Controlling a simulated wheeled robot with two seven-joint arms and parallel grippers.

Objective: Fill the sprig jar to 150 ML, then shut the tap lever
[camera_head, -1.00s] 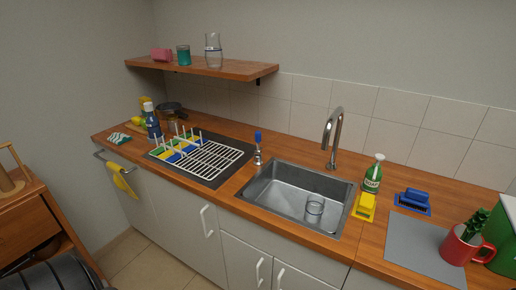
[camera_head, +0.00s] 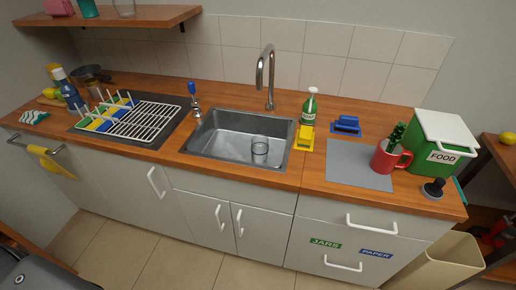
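A clear glass jar (camera_head: 260,150) stands in the metal sink (camera_head: 215,150), toward its right side and not directly under the spout end of the tap (camera_head: 265,75). I cannot tell whether it holds water, and no volume marks can be read. No stream shows below the tap. A tap lever with a blue handle (camera_head: 191,88) stands on a metal base to the left of the sink's back corner, roughly upright. A green sprig (camera_head: 396,135) sits in a red mug (camera_head: 384,160) on a grey mat (camera_head: 345,168). Neither of my grippers is in view.
A green soap bottle (camera_head: 309,107), a yellow holder (camera_head: 304,138) and a blue holder (camera_head: 346,125) stand right of the sink. A dish rack (camera_head: 150,120) is on the left. A FOOD bin (camera_head: 441,135) and a black round-based object (camera_head: 433,188) are at the right. Another glass stands on the shelf (camera_head: 150,17).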

